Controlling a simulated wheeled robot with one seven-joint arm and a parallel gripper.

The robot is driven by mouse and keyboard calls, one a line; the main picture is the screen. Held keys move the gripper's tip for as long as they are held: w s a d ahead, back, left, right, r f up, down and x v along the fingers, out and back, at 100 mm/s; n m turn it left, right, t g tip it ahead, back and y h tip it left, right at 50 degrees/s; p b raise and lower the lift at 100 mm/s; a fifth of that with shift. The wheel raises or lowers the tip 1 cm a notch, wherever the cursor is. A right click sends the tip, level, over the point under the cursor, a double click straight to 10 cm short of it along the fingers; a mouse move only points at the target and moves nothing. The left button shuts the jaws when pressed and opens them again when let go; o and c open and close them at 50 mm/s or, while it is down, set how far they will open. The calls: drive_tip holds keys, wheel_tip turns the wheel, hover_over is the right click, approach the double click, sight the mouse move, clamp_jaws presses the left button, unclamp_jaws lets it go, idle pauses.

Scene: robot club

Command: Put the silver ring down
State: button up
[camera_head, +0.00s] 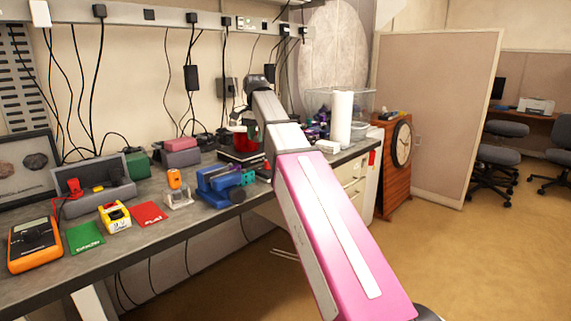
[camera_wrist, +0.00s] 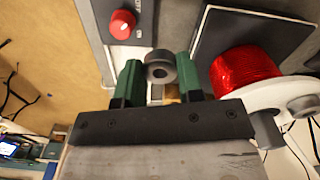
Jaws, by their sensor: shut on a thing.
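The silver ring (camera_wrist: 160,55) shows in the wrist view as a short grey round piece with a darker hole in its face. My gripper (camera_wrist: 158,76) has its two green fingers on either side of the ring and is shut on it. The ring is at the fingertips, with a grey surface beyond it; I cannot tell whether it touches that surface. In the head view my arm reaches over the far part of the workbench (camera_head: 150,222), and the ring cannot be made out there.
A red spool (camera_wrist: 246,72) with a white flange is close right of my fingers, by a black plate (camera_wrist: 225,32). A red knob (camera_wrist: 121,24) is at upper left. A blue vise (camera_head: 218,186), an orange multimeter (camera_head: 34,246) and several small items occupy the bench.

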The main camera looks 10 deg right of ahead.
drive_tip(key=shift+w+d+f, duration=0.1)
drive_tip(key=shift+w+d, duration=0.1)
drive_tip(key=shift+d, duration=0.05)
drive_tip(key=d+f, duration=0.2)
drive_tip(key=d, duration=0.1)
drive_tip(key=w+d+f, duration=0.1)
drive_tip(key=d+f, duration=0.1)
drive_tip(key=d, duration=0.2)
drive_tip(key=d+f, duration=0.2)
drive_tip(key=d, duration=0.1)
drive_tip(key=shift+w+d+f, duration=0.15)
drive_tip(key=shift+d+f, duration=0.2)
drive_tip(key=shift+d, duration=0.05)
drive_tip(key=shift+f, duration=1.9)
drive_tip(key=shift+f, duration=0.15)
drive_tip(key=o, duration=0.7)
wheel_tip(320, 180, up, 12)
drive_tip(key=shift+r, duration=0.15)
